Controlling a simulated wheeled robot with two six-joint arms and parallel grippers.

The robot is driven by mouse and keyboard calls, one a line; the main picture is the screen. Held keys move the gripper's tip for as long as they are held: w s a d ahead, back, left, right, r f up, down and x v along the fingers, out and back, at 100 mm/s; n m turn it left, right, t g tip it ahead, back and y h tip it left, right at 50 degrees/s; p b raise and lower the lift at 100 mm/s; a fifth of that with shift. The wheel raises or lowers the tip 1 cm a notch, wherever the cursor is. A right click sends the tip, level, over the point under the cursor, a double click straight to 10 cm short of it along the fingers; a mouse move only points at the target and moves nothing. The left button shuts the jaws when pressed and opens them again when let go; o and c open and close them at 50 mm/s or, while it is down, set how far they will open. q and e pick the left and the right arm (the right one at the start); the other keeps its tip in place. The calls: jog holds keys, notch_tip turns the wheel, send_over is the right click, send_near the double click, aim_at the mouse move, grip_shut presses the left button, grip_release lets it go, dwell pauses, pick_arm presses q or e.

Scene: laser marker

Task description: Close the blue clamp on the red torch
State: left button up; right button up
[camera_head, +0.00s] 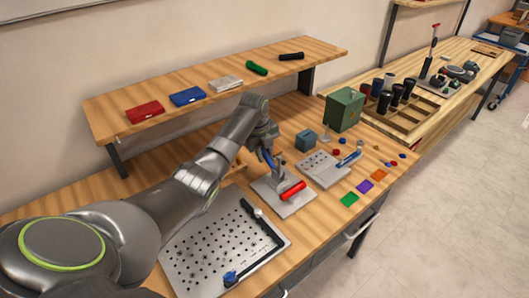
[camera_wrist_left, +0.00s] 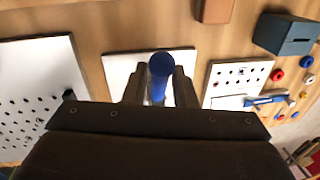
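The blue clamp (camera_head: 266,158) stands with its lever raised, rising from a light grey plate (camera_head: 290,208) on the workbench. The red torch (camera_head: 293,191) lies across that plate, just in front of the clamp's base. My left gripper (camera_head: 268,148) is at the top of the lever, partly covering it. In the left wrist view, the round blue lever end (camera_wrist_left: 161,68) fills the narrow gap between the fingers of my left gripper (camera_wrist_left: 160,84), which look shut on it. The torch is hidden in that view. My right gripper is not in view.
A perforated plate (camera_head: 205,255) lies to the left and a smaller holed plate (camera_head: 320,171) to the right. A green box (camera_head: 344,110) and a blue-grey box (camera_head: 306,140) stand behind. A raised shelf (camera_head: 220,102) runs along the back.

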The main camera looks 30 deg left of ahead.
pick_arm(q)
jog(key=c, duration=0.5)
jog(key=shift+r, duration=0.1)
grip_shut()
